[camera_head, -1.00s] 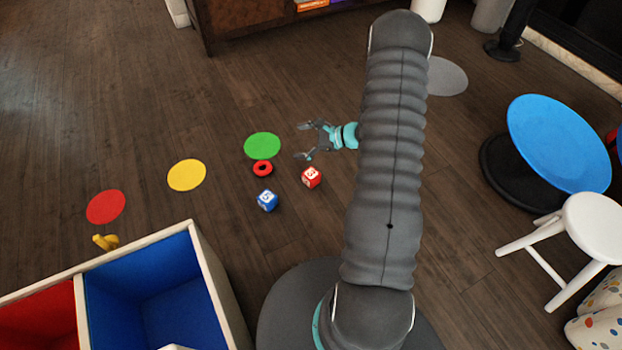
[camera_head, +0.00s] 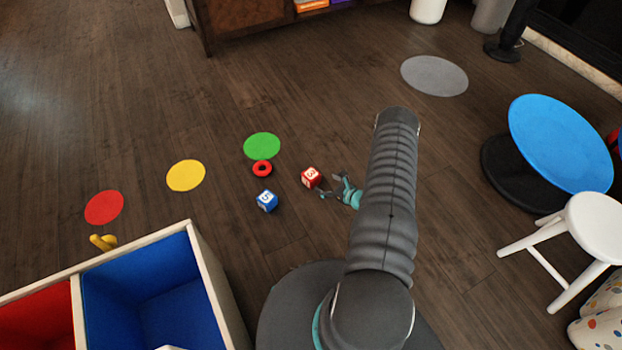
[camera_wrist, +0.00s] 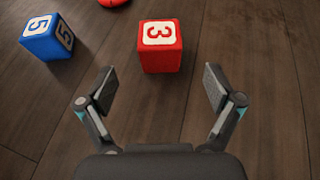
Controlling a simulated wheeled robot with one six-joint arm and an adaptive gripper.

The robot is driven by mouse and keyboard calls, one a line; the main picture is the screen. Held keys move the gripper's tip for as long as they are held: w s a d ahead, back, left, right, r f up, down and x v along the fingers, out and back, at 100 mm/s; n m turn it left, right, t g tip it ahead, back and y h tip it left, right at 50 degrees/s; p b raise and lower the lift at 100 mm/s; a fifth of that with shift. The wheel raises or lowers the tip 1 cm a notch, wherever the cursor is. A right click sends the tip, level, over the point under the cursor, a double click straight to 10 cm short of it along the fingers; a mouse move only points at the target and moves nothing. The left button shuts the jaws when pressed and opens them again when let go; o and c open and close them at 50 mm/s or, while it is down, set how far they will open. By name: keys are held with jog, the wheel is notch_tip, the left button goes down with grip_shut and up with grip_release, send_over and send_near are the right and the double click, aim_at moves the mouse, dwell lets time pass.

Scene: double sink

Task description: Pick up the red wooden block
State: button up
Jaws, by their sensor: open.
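The red wooden block (camera_head: 311,177) sits on the dark wood floor, with a white face marked 3. In the wrist view the red block (camera_wrist: 160,50) lies ahead of my gripper (camera_wrist: 160,87), roughly centred between the fingers but beyond the fingertips. My gripper (camera_head: 330,185) is open and empty, and in the head view it is close to the block on its lower right. Whether a finger touches the block cannot be told from the head view.
A blue block (camera_head: 267,201) marked 5 and a red ring (camera_head: 262,169) lie left of the red block. Green (camera_head: 262,146), yellow (camera_head: 186,175) and red (camera_head: 104,208) discs lie on the floor. A bin (camera_head: 205,270) stands at lower left. A white stool (camera_head: 592,226) stands right.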

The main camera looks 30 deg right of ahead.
aim_at(311, 176)
jog(key=x, duration=0.9)
jog(key=shift+w+a+f, duration=0.15)
jog(key=shift+w+f, duration=0.05)
jog(key=c, duration=1.3)
